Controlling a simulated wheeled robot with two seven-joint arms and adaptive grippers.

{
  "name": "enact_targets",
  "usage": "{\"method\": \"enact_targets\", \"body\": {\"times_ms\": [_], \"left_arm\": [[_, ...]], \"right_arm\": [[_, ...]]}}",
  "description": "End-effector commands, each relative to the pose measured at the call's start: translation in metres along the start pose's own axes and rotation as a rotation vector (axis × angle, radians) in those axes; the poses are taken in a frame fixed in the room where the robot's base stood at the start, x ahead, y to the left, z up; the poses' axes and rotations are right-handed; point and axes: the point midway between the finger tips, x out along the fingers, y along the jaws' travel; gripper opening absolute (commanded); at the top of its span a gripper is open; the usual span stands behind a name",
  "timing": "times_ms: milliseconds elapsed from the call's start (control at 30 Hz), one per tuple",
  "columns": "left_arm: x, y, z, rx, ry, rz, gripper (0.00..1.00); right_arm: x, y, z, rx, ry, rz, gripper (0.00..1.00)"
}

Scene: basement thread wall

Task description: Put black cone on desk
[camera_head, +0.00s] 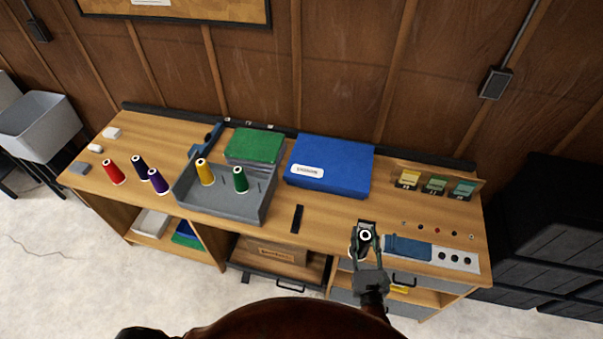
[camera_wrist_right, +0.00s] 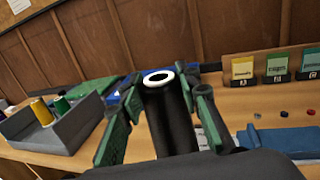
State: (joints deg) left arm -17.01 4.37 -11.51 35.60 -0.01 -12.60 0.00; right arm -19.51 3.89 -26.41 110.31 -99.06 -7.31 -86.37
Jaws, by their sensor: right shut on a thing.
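My right gripper (camera_head: 366,246) is shut on the black cone (camera_head: 366,235), over the front part of the desk (camera_head: 335,212). The cone shows its white ring top and looks roughly upright. In the right wrist view, the black cone (camera_wrist_right: 167,115) stands between the two green-padded fingers of the right gripper (camera_wrist_right: 168,92). Its lower end is hidden, so I cannot tell whether it touches the desk. My left gripper is not in view.
A grey tray (camera_head: 222,210) holds yellow and green cones. Red and purple cones stand to its left. A blue box (camera_head: 330,165) lies behind the gripper, a blue roll (camera_head: 407,248) close to its right. Bare desk surrounds a black strip (camera_head: 297,219).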

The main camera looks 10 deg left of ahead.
Motion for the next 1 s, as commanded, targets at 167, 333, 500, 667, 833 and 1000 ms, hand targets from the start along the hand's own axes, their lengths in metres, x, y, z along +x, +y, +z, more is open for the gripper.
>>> {"method": "enact_targets", "body": {"times_ms": [167,333,500,667,833,1000], "left_arm": [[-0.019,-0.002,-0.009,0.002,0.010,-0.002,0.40],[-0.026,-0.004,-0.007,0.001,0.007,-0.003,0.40],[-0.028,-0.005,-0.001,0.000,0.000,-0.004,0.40],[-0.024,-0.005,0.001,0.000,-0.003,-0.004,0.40],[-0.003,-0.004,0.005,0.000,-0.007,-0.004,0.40],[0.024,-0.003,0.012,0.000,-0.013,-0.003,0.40]], "right_arm": [[0.046,0.089,0.007,-0.003,-0.003,0.160,0.00],[0.065,0.144,0.006,-0.015,0.007,0.258,0.00],[0.070,0.164,0.004,-0.020,0.013,0.294,0.00],[0.072,0.162,0.001,-0.021,0.013,0.296,0.00],[0.086,0.136,-0.018,-0.022,0.013,0.293,0.00],[0.105,0.102,-0.038,-0.022,0.012,0.292,0.00]]}}
